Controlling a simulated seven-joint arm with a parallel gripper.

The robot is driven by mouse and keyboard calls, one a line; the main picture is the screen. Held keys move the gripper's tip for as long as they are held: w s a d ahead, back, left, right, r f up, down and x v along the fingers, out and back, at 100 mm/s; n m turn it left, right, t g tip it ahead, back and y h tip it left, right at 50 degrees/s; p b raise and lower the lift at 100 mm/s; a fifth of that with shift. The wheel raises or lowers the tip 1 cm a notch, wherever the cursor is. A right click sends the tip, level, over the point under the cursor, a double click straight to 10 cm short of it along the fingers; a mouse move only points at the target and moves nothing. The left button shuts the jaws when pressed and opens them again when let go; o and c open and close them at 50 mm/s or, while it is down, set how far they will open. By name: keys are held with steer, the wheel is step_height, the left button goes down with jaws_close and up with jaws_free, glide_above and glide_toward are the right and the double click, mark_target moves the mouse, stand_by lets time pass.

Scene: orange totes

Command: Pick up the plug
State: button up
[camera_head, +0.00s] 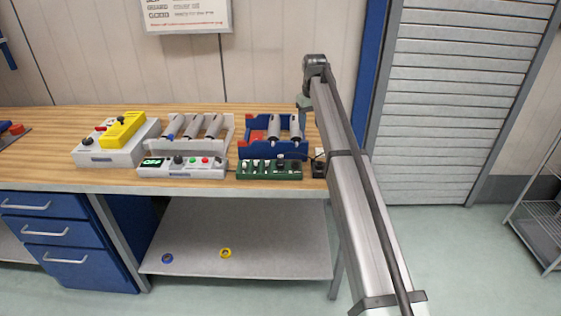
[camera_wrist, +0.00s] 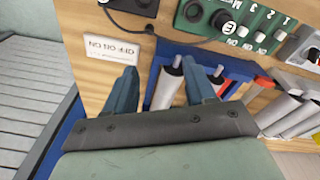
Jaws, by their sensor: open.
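The plug appears to be a black round piece (camera_wrist: 222,20) seated in the green panel (camera_wrist: 262,28), with a thin black cable running from it. It also shows as a dark piece (camera_head: 281,161) on the green panel in the head view. My gripper (camera_wrist: 163,76) is open in the wrist view, its two blue fingers spread apart. I see nothing held between them; a grey cylinder lies beyond the gap. The plug is beyond the fingertips and to their right in the wrist view. In the head view, my arm hides most of the gripper.
A blue rack (camera_head: 252,148) with grey cylinders stands behind the panel. A black box (camera_head: 319,168) sits to its right, near the bench edge. A grey control box (camera_head: 181,172), another cylinder rack (camera_head: 167,146) and a yellow-topped box (camera_head: 121,130) stand to the left.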

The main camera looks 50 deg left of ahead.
steer(key=s+a+r+n, duration=0.2)
steer(key=s+a, duration=0.3)
steer(key=s, duration=0.6)
glide_above(280, 156)
steer(key=shift+g+h, duration=0.4)
steer(key=f, duration=0.8)
steer(key=shift+s+a, duration=0.15)
steer(key=shift+a, duration=0.05)
steer(key=shift+w+d+f, duration=0.1)
steer(key=shift+w+f, duration=0.05)
steer(key=shift+f, duration=1.2)
steer(key=shift+w+d+f, duration=0.1)
steer(key=shift+f, duration=1.2)
steer(key=shift+c, duration=0.2)
jaws_close()
